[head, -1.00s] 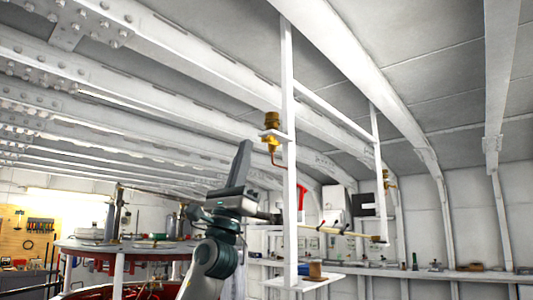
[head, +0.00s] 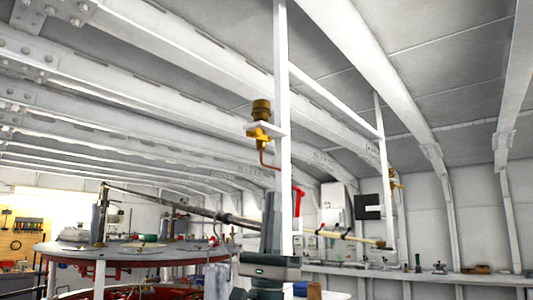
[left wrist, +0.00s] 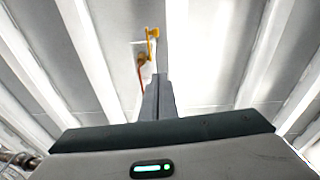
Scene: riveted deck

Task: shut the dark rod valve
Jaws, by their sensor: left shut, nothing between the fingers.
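A brass valve (head: 262,133) with a darker brass cylinder on top sits on a small bracket on the white upright post (head: 282,90). A thin copper-brown rod or tube bends down from it. The left wrist view shows the valve (left wrist: 152,45) above my fingertips, with a yellow-orange part and a reddish rod. I cannot tell which part is the dark rod. My left gripper (head: 272,197) points up, shut and empty, below the valve and apart from it; its fingers also show in the left wrist view (left wrist: 157,80). My right gripper is out of view.
A red handle (head: 298,201) is beside the post, above a pale yellow rod (head: 350,238). A second brass fitting (head: 396,180) is on the farther post. Space around the valve looks open.

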